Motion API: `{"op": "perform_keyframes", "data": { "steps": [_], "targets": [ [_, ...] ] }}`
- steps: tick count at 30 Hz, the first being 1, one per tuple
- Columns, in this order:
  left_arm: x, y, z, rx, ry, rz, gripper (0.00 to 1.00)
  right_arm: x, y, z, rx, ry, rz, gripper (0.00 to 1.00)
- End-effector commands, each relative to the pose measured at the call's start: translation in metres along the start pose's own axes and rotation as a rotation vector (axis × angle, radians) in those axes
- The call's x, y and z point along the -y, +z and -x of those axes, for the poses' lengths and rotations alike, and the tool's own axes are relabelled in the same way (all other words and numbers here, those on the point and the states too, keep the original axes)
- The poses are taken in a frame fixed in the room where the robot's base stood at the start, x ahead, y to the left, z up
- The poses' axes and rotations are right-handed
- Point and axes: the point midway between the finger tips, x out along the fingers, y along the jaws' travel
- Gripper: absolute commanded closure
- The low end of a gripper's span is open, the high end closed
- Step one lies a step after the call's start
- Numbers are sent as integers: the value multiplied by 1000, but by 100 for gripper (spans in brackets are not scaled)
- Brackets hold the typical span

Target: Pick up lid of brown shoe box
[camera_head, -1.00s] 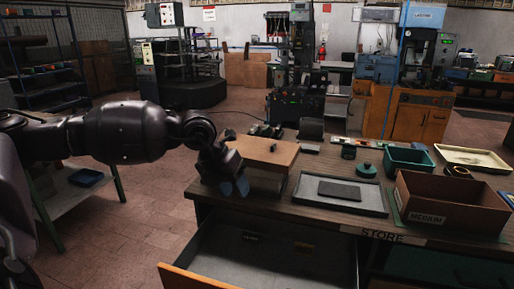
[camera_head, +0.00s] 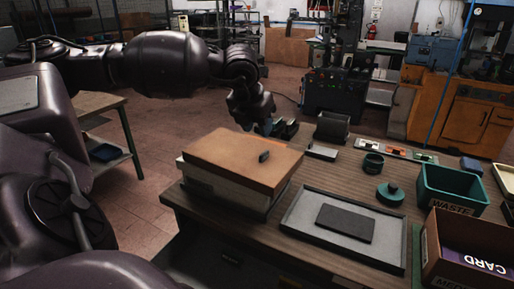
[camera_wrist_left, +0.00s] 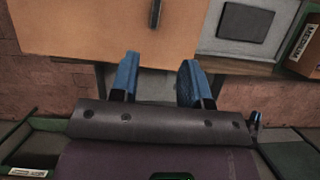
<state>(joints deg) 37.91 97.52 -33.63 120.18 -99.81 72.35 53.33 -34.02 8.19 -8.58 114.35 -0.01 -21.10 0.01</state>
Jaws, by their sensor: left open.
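The brown shoe box (camera_head: 225,192) stands at the left end of the bench, with its tan-brown lid (camera_head: 232,153) on top. A small dark knob (camera_head: 264,156) stands on the lid, and it also shows in the left wrist view (camera_wrist_left: 155,13). My left gripper (camera_head: 266,127) shows just past the lid's far edge in the head view; its height is hard to judge. In the left wrist view its two blue fingers (camera_wrist_left: 160,82) are spread with nothing between them, beside the lid (camera_wrist_left: 85,28). My right gripper is not in view.
A grey tray (camera_head: 300,233) with a dark pad (camera_head: 345,223) lies right of the box. Dark items stand behind the lid.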

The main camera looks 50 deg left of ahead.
Motion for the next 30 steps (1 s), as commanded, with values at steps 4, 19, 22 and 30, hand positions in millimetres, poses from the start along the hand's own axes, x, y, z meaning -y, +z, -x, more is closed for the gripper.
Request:
{"op": "perform_keyframes", "data": {
  "steps": [4, 19, 22, 30],
  "targets": [
    [0, 0, -15, -3, -2, 1, 57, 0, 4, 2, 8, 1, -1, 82],
    [-2, 2, -63, -3, -1, 2, 57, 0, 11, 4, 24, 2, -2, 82],
    [-5, 4, -76, -2, -2, 2, 57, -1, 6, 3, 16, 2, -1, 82],
    [-7, 6, -105, -1, -2, 1, 57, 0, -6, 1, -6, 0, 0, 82]
  ]
}}
